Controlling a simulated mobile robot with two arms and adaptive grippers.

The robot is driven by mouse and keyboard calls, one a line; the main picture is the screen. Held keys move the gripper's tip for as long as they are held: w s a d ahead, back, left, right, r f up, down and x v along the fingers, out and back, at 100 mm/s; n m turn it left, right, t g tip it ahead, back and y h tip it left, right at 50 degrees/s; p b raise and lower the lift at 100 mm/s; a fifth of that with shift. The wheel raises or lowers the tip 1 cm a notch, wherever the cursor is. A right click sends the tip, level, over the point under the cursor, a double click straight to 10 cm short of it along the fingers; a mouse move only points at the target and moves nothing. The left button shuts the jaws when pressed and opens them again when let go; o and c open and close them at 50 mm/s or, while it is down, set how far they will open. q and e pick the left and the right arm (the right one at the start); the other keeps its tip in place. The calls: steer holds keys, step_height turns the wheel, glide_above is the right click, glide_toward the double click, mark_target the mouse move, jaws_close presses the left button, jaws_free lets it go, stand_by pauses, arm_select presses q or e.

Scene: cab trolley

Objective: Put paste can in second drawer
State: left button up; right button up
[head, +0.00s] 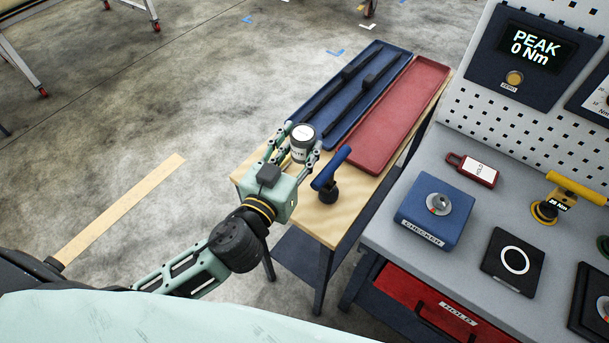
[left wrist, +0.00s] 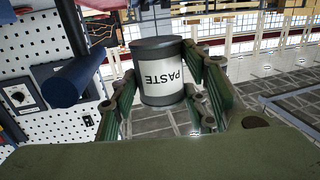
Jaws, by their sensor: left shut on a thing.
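The paste can (head: 303,137) is a small dark can with a white label. My left gripper (head: 300,150) is shut on it, with fingers on both sides, over the near part of the wooden table. In the left wrist view the can (left wrist: 162,78) sits between the fingers, and its PASTE label reads upside down. A red drawer (head: 435,308) with a HOLD label shows under the grey workbench at the bottom. Its lower part is cut off, and I cannot tell which drawer is the second. My right gripper is not in view.
A blue-handled tool (head: 332,168) stands on the wooden table (head: 322,225) close right of my left gripper. Blue (head: 350,88) and red (head: 395,118) trays lie behind. The grey workbench (head: 400,238) carries a blue checker (head: 435,212). Floor at left is mostly clear.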

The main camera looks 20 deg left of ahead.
mark_target(300, 161)
arm_select(q)
steer(key=f, duration=0.3)
steer(key=f+b, duration=0.1)
steer(key=f, duration=0.1)
steer(key=shift+w+f, duration=0.1)
steer(key=shift+w, duration=0.15)
steer(key=shift+f+b, duration=0.35)
steer(key=shift+f, duration=2)
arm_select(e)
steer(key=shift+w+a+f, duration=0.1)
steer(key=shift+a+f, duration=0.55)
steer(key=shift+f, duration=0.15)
arm_select(q)
steer(key=shift+f+b, duration=0.15)
steer(key=shift+b, duration=0.15)
steer(key=o, duration=1.3)
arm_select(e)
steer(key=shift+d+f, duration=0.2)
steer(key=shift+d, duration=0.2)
